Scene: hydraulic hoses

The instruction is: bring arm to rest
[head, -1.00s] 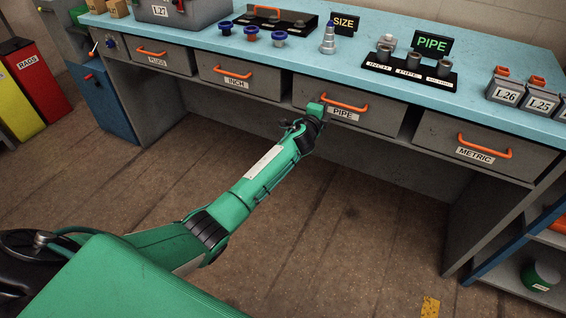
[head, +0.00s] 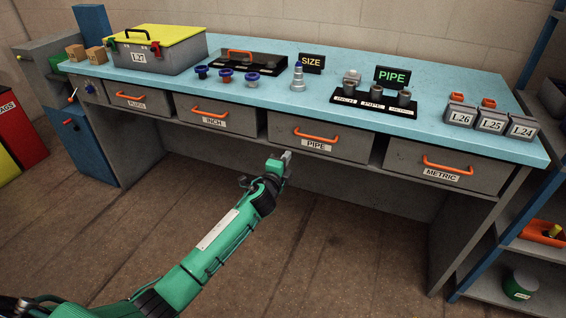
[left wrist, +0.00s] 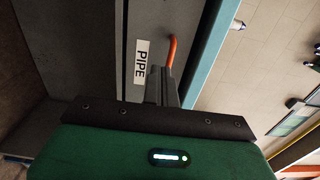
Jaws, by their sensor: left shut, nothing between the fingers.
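My left arm comes in from the lower left in the head view. Its gripper (head: 284,158) is shut and empty, in front of and a little below the drawer labelled PIPE (head: 345,149). The drawer's orange handle (head: 317,136) is clear of the fingers in the head view. In the left wrist view, the shut fingers (left wrist: 163,86) point toward the PIPE drawer front (left wrist: 150,25), with the orange handle beside them. Any gap between fingertips and drawer is hard to tell there. My right gripper does not show.
The blue bench (head: 450,85) holds a grey case with a yellow lid (head: 165,45), small fittings, a PIPE stand (head: 375,105) and labelled boxes (head: 490,122). The INCH drawer (head: 220,113) and METRIC drawer (head: 440,165) flank the PIPE drawer. A shelf (head: 485,290) stands at right. Open floor lies in front.

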